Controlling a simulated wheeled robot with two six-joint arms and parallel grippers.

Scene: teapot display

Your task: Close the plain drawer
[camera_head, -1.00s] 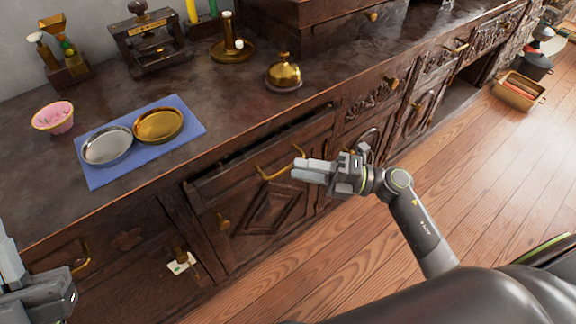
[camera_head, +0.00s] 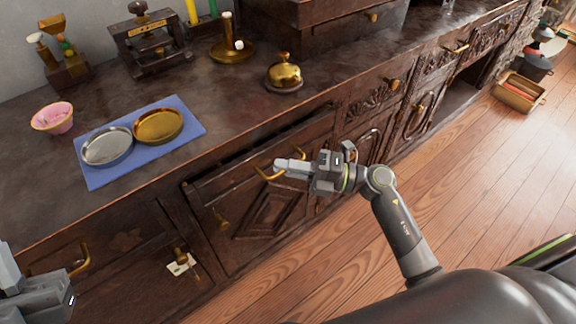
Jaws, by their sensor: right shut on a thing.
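The plain drawer (camera_head: 222,181) in the dark wooden cabinet stands partly open, with a dark gap between its front and the counter edge. Its brass handle (camera_head: 262,175) is on the drawer front. My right gripper (camera_head: 280,165) is at the right end of this handle, with its fingers closed on it and partly hiding it. My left gripper (camera_head: 12,275) is at the lower left edge of the picture, away from the drawer and partly cut off. Its fingertips do not show clearly enough to tell its opening.
On the counter (camera_head: 215,105) are a blue mat (camera_head: 98,180) with a silver dish (camera_head: 107,146) and a gold dish (camera_head: 158,125), a pink bowl (camera_head: 53,117) and a brass bell (camera_head: 284,73). Wooden floor at right is open.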

